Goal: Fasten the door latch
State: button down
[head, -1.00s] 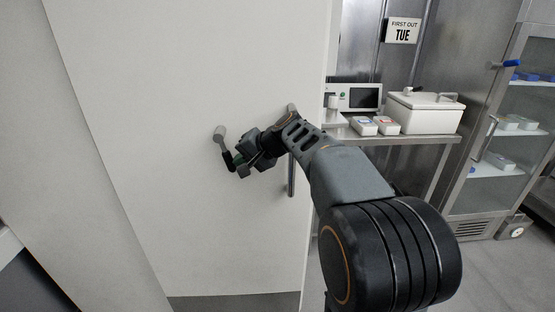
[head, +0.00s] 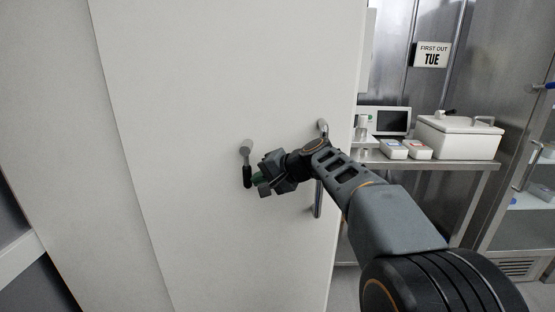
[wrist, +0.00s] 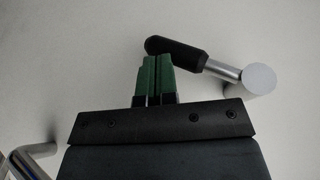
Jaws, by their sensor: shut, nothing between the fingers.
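The door latch (head: 247,160) is a short metal lever with a round pivot and a black grip, on the white door (head: 215,80). In the head view its grip hangs down, close to vertical. In the wrist view the latch's black grip (wrist: 178,50) lies just beyond the fingertips, and its round metal pivot is at the right. My gripper (head: 259,181) is shut and empty, its green fingertips beside the lower end of the grip. In the wrist view the green fingers (wrist: 154,58) are together; I cannot tell whether they touch the grip.
A vertical metal door handle (head: 318,198) stands right of the latch, partly behind my arm. A steel table (head: 470,166) with a white lidded box (head: 455,138), small tubs and a screen device (head: 390,121) stands to the right. A glass-fronted cabinet (head: 530,170) is at the far right.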

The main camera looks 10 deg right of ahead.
jog(key=d+f+v, duration=0.1)
jog(key=f+v, duration=0.1)
jog(key=v, duration=1.1)
jog(key=shift+d, duration=0.5)
jog(key=s+d+f+g+h+p, duration=0.25)
jog(key=s+f+h+p, duration=0.2)
jog(key=f, duration=0.55)
jog(key=s+a+r+n+g+h+p, duration=0.2)
jog(key=s+a+n+p, duration=0.4)
jog(key=s+p, duration=0.5)
jog(key=shift+s+a+r+h+p, duration=0.4)
jog(key=shift+s+r+h, duration=0.3)
jog(key=shift+h, duration=0.55)
